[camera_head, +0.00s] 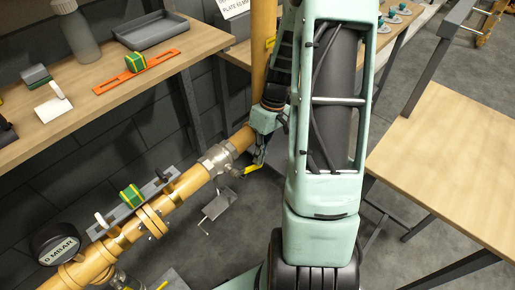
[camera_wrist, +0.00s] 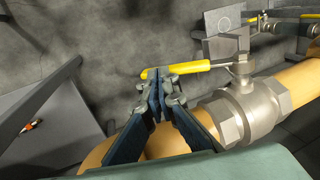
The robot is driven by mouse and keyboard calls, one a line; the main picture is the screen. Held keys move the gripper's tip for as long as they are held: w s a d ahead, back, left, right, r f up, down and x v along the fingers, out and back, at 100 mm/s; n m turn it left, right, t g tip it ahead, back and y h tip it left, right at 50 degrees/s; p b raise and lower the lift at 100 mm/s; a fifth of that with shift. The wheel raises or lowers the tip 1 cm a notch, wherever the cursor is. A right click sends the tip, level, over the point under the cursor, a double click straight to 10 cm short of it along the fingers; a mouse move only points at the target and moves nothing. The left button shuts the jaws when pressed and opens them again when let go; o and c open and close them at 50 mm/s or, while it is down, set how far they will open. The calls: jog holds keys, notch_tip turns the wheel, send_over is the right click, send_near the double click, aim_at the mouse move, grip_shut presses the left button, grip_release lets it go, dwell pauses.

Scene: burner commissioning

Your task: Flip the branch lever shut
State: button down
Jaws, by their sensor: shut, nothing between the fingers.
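The branch valve (camera_head: 218,158) is a grey metal body on the yellow pipe (camera_head: 186,186); its body also shows in the wrist view (camera_wrist: 252,108). Its yellow-sleeved lever (camera_wrist: 190,68) reaches left from the stem, beside the pipe. In the head view the lever (camera_head: 250,170) is small and partly hidden by my gripper (camera_head: 260,163). In the wrist view my gripper (camera_wrist: 157,82) is shut and empty, its fingertips overlapping the lever's free end. I cannot tell whether they touch it.
A pressure gauge (camera_head: 55,243) sits at the pipe's lower left. A wooden shelf (camera_head: 130,95) holds a bottle, a grey tray and an orange strip. A wooden table (camera_head: 450,165) stands at right. In the wrist view, other yellow-handled fittings (camera_wrist: 288,13) show at upper right.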

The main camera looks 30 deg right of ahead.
aim_at(257, 168)
jog(key=b+x, duration=0.2)
jog(key=x, duration=0.2)
jog(key=shift+s+a, duration=0.1)
jog(key=shift+s+a+f+g+y, duration=0.1)
jog(key=shift+a+f+g+y, duration=0.2)
jog(key=shift+f+y, duration=0.45)
jog(key=shift+s+a+f+b, duration=0.3)
jog(key=shift+a+f+b, duration=0.2)
jog(key=shift+a+b, duration=0.25)
jog(key=shift+a, duration=0.1)
jog(key=v, duration=0.7)
jog(key=shift+r, duration=0.2)
jog(key=shift+w, duration=0.1)
